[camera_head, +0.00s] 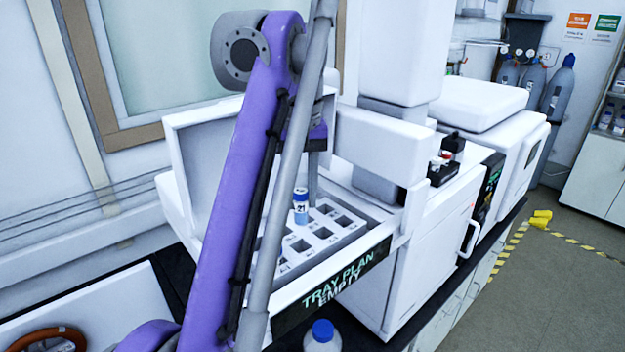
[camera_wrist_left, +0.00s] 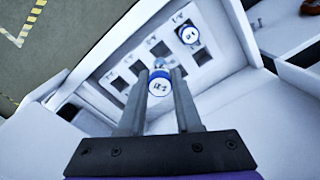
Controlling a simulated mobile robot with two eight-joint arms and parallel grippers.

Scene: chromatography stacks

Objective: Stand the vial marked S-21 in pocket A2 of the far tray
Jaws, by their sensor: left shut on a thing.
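My left gripper (camera_head: 313,180) is shut on a blue-capped vial (camera_head: 300,208) whose label reads 21, with pale blue below the label. In the left wrist view the vial's white cap top (camera_wrist_left: 159,86) sits between the two fingers (camera_wrist_left: 163,95). The vial is over the white tray (camera_head: 331,254); I cannot tell whether its base is inside a pocket. A second blue-rimmed vial (camera_wrist_left: 188,34) stands in an end pocket of the tray in the wrist view; my arm hides that spot in the head view. Pocket marks are too small to read surely. My right gripper is out of view.
The tray lies in a white instrument with a raised side panel (camera_head: 203,150) and a "TRAY PLAN EMPTY" sign (camera_head: 338,285). A white housing (camera_head: 380,143) stands close on the right. A blue-capped bottle (camera_head: 322,336) stands in front. Several pockets are empty.

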